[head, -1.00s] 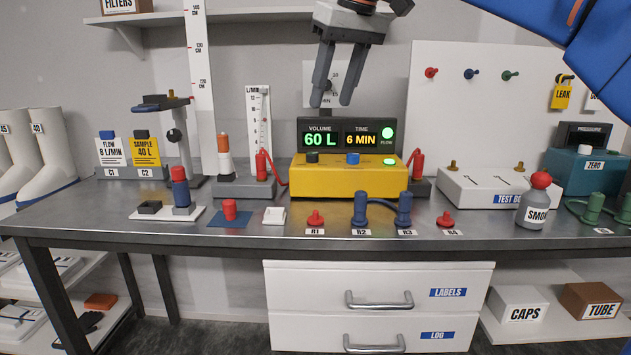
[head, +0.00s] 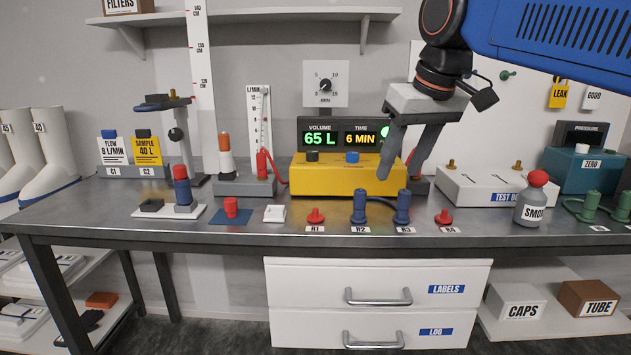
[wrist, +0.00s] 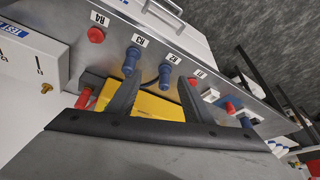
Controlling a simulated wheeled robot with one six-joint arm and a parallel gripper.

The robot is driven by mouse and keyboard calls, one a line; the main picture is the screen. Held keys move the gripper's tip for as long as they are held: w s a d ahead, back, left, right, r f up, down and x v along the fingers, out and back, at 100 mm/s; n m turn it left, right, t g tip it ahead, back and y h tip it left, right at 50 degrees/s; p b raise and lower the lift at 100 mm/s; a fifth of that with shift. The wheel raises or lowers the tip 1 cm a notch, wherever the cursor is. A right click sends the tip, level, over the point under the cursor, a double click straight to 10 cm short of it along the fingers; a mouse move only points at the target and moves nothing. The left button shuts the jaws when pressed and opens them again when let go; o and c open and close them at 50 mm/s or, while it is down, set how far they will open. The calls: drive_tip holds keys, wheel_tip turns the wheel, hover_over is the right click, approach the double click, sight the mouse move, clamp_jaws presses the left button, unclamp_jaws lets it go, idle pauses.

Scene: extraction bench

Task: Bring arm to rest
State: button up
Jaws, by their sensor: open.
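My gripper (head: 403,155) is open and empty. In the head view it hangs in the air in front of the right end of the yellow pump box (head: 334,178), fingers pointing down. It hides part of the box's right side and the red piece behind it. My blue arm comes in from the upper right. In the wrist view my gripper's two fingers (wrist: 160,93) stand apart, with the yellow box (wrist: 152,106) between and behind them. The display on the box reads 65 L and 6 MIN.
The bench (head: 110,218) holds blue plugs joined by a cord (head: 381,207), red caps R1 (head: 316,216) and R4 (head: 443,217), a white test box (head: 480,185) and a grey bottle (head: 531,200). A white panel (head: 515,115) stands behind. The drawers (head: 300,285) below are shut.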

drive_tip(key=s+d+f+m, duration=0.1)
drive_tip(key=s+d+f, duration=0.3)
drive_tip(key=f, duration=0.6)
drive_tip(key=s+d+f+m+h, duration=0.1)
drive_tip(key=s+d+f, duration=0.3)
drive_tip(key=s+f, duration=0.4)
drive_tip(key=s+d+f+m, duration=0.2)
drive_tip(key=s+d+f, duration=0.3)
drive_tip(key=f, duration=0.7)
drive_tip(key=shift+s+f+t+h, duration=0.3)
drive_tip(key=shift+s+f, duration=0.05)
drive_tip(key=shift+s, duration=0.4)
drive_tip(key=shift+d, duration=0.1)
idle(1.0)
